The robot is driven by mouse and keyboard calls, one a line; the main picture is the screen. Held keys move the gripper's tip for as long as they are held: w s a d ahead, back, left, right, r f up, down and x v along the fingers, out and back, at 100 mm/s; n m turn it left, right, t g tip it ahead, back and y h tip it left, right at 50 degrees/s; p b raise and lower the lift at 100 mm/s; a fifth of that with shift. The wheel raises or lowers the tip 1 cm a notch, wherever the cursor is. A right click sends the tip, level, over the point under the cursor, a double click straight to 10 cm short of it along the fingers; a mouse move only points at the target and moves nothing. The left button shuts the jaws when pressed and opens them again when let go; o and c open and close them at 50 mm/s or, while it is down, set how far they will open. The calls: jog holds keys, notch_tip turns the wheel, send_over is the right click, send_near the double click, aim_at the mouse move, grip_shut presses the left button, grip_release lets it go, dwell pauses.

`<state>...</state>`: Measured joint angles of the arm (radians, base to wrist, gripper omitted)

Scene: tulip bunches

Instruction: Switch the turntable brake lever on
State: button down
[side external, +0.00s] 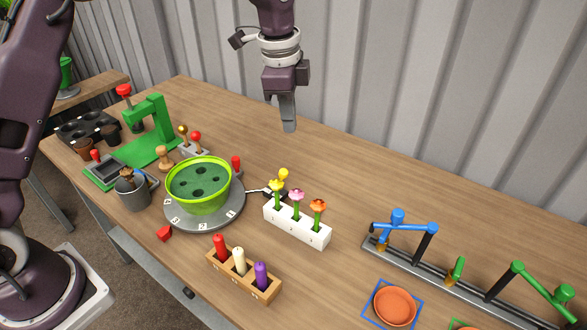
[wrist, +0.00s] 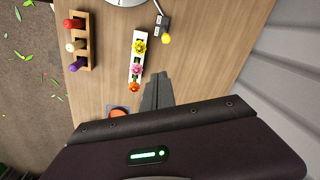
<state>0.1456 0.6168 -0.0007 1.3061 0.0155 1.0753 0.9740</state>
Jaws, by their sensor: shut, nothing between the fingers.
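The turntable (side external: 235,215) is a grey disc with numbered tags, carrying a green bowl (side external: 200,205). A cable runs from it to a small dark box (side external: 268,194) with a yellow-knobbed lever (side external: 283,174), apparently the brake lever, partly behind the yellow tulip. In the wrist view the box (wrist: 162,22) and yellow knob (wrist: 166,38) lie near the top, and only the turntable's edge (wrist: 125,2) shows. The lever's on or off position cannot be told. My gripper (side external: 289,128) is shut and empty, pointing down high above the table; its fingers also show in the wrist view (wrist: 157,78).
A white holder (side external: 297,229) with yellow, pink and orange tulips stands close in front of the box. A wooden rack (side external: 243,278) holds red, cream and purple pieces. A red-knobbed piece (side external: 236,163) stands behind the turntable. Blue and green jointed stands (side external: 450,270) are at right.

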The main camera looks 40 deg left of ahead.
jog(key=w+d+f+m, duration=0.2)
jog(key=w+f, duration=0.2)
jog(key=f, duration=0.4)
jog(key=shift+m+g, duration=0.3)
jog(key=shift+g, duration=0.1)
jog(key=shift+f, duration=0.1)
notch_tip(320, 180, down, 10)
jog(key=a, duration=0.2)
jog(key=a+r, duration=0.1)
jog(key=shift+s+a+r, duration=0.1)
jog(key=shift+a+r, duration=0.1)
jog(key=shift+a, duration=0.15)
